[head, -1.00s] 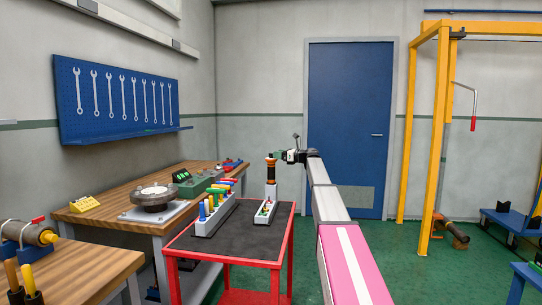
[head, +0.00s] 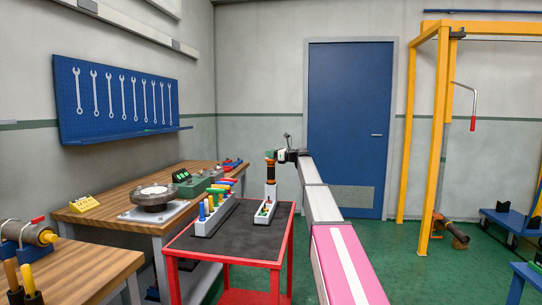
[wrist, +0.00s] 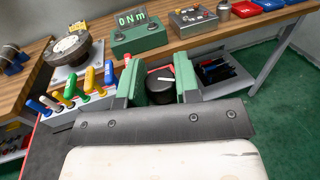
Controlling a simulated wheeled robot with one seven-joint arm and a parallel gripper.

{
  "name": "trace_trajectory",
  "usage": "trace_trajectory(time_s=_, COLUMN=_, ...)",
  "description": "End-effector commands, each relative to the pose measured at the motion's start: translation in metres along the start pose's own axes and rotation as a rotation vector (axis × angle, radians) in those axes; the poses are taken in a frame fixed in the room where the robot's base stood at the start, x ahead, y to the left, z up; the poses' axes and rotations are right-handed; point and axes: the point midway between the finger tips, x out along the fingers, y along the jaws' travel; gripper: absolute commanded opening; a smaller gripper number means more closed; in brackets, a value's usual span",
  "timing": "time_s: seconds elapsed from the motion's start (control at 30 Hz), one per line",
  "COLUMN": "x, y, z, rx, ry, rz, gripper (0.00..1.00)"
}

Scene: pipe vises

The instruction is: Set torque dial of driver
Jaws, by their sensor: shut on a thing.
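The driver (head: 270,174) stands upright on the red cart, with an orange band and a pale lower body. In the wrist view its round black dial (wrist: 160,86) has a white mark and a red mark beside it. My gripper (head: 271,156) comes from the right at the driver's top. Its two green fingers (wrist: 158,84) stand either side of the dial and are shut on it. The fingers cover the driver's top in the head view. The dial's scale is too small to read.
The red cart (head: 225,258) also carries a rack of coloured-handled tools (head: 214,212), left of the driver. On the wooden bench behind, a green box (wrist: 138,38) has a display reading "0 Nm". A round metal device (head: 155,196) stands on the same bench.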

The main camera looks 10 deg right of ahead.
Motion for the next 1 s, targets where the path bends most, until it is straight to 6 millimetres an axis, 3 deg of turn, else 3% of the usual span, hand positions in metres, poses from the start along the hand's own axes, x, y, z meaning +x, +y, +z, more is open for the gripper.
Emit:
trace_trajectory(time_s=0.27, x=-0.0011, y=0.0028, z=-0.0006, rx=-0.001, ry=0.001, rz=-0.099, gripper=0.06)
trace_trajectory(time_s=0.8, x=-0.0002, y=0.0030, z=-0.0004, rx=-0.004, ry=0.001, rz=-0.567, gripper=0.06)
trace_trajectory(time_s=1.0, x=0.0001, y=0.0015, z=-0.0002, rx=-0.004, ry=0.001, rz=-0.670, gripper=0.06)
